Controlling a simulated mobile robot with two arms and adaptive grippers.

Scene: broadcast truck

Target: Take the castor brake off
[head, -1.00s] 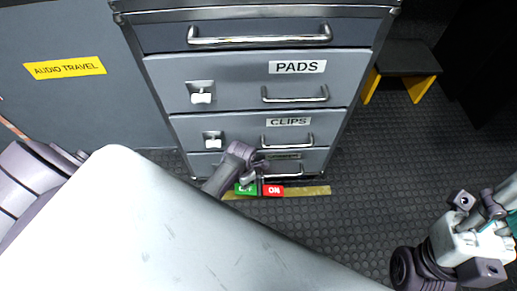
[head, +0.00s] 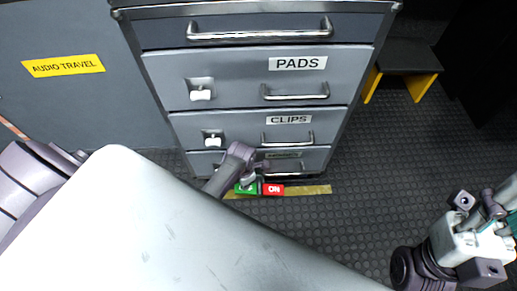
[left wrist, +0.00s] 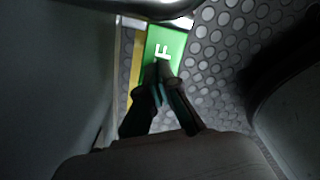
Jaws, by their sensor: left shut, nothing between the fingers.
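A castor brake pedal shows at the foot of the drawer cabinet, with a green OFF side (head: 243,190) and a red ON side (head: 273,190). My left gripper (head: 249,183) is shut and empty, low in front of the bottom drawer, with its tips at the green side. In the left wrist view, the shut fingertips (left wrist: 163,66) overlap the green plate (left wrist: 170,42) and hide part of its lettering. I cannot tell whether they press on it. Part of my right arm shows at the right edge; its finger state is unclear.
The drawer cabinet (head: 225,65) has PADS and CLIPS drawers with bar handles and white latches. A yellow strip (head: 318,190) lies on the floor by the pedal. A black step with yellow legs (head: 408,64) stands at right. The studded floor (head: 370,190) right of the cabinet is clear.

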